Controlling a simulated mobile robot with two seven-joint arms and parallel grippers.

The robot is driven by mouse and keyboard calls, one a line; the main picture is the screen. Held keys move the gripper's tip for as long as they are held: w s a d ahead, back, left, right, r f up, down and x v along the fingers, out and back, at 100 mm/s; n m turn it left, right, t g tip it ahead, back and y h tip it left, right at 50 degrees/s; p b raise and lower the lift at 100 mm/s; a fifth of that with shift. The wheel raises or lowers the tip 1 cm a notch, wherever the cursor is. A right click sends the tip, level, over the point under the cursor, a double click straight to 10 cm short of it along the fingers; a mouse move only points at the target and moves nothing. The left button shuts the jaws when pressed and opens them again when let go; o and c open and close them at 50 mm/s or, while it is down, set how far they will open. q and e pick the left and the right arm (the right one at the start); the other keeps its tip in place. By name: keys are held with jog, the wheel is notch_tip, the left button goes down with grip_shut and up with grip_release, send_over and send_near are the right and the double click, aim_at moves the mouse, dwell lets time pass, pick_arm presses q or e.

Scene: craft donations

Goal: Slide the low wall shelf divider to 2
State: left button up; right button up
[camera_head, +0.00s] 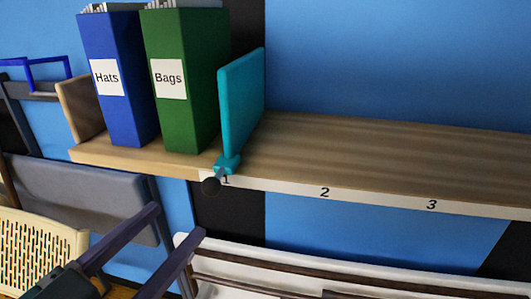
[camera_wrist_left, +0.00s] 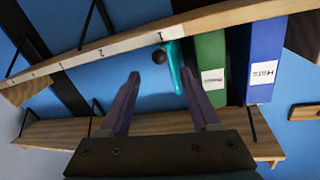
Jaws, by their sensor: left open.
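The teal divider (camera_head: 241,105) stands upright on the wooden wall shelf (camera_head: 350,145), against the right side of the green Bags binder. Its foot and dark round knob (camera_head: 211,187) sit at the shelf's front edge, by the mark 1 on the white number strip (camera_head: 380,199). Marks 2 and 3 lie to the right. My left gripper (camera_head: 177,220) is open and empty, below and left of the knob. In the left wrist view, turned upside down, the knob (camera_wrist_left: 159,56) shows beyond and between the open fingertips (camera_wrist_left: 159,74), apart from them. My right gripper is not in view.
A blue Hats binder (camera_head: 109,80) and the green Bags binder (camera_head: 182,80) stand left of the divider, beside a wooden end panel (camera_head: 80,109). The shelf right of the divider is bare. Chairs (camera_head: 40,242) stand below left.

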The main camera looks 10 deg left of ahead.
aim_at(205, 191)
pick_arm(q)
jog(key=x, duration=0.9)
jog(key=shift+w+d, duration=0.15)
grip_shut()
dwell(1.2)
